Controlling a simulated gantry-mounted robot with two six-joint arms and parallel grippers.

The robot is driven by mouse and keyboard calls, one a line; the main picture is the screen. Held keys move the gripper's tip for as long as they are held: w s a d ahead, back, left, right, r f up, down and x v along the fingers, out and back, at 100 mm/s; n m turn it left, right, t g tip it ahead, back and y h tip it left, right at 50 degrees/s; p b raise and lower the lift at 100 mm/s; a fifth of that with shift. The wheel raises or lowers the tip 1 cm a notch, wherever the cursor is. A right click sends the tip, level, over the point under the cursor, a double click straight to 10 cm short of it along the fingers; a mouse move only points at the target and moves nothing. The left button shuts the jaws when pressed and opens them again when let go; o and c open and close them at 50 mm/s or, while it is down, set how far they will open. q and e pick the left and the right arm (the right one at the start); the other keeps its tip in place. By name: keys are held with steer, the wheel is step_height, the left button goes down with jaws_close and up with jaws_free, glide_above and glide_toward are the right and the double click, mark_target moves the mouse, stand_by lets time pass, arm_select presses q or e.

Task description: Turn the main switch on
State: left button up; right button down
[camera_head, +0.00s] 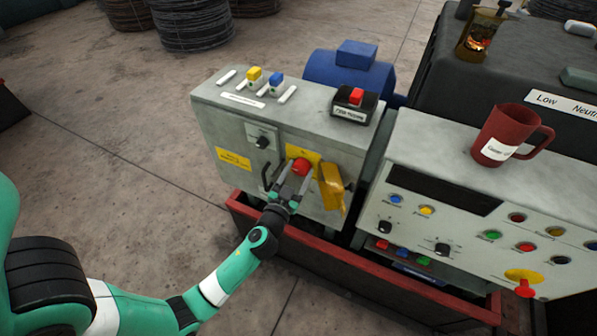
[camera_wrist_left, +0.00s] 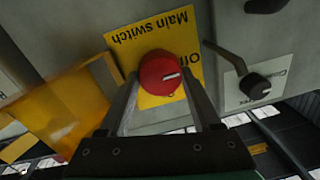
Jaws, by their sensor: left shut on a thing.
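The main switch is a round red knob (camera_head: 300,167) on a yellow plate on the front of the grey cabinet. In the left wrist view the knob (camera_wrist_left: 161,73) shows a short white mark on its right side. The plate (camera_wrist_left: 150,35) appears upside down there and reads "Main switch", with "Off" partly hidden by the knob. My left gripper (camera_head: 293,180) is shut on the knob, with one finger (camera_wrist_left: 160,92) on either side of it. A yellow translucent cover (camera_head: 332,187) hangs open to the right of the knob. My right gripper is not in view.
A black selector (camera_head: 263,142) and a dark handle (camera_head: 268,174) sit left of the switch. A red-framed base (camera_head: 310,262) runs below the cabinet. The grey control panel (camera_head: 440,215) with buttons and a red mug (camera_head: 505,135) stands at the right.

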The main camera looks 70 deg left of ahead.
arm_select(q)
steer(key=shift+m, duration=0.4)
steer(key=m+b, duration=0.1)
steer(key=m, duration=0.2)
steer(key=shift+f, duration=0.1)
steer(key=m+b, duration=0.1)
steer(key=m, duration=0.4)
steer(key=shift+t, duration=0.3)
steer(key=m, duration=0.4)
steer(key=shift+m, duration=0.4)
steer(key=m, duration=0.5)
steer(key=shift+f+t+h+p, duration=0.1)
steer(key=shift+t+h+p, duration=0.2)
steer(key=shift+t+p, duration=0.1)
steer(key=o, duration=1.4)
steer(key=shift+f, duration=0.1)
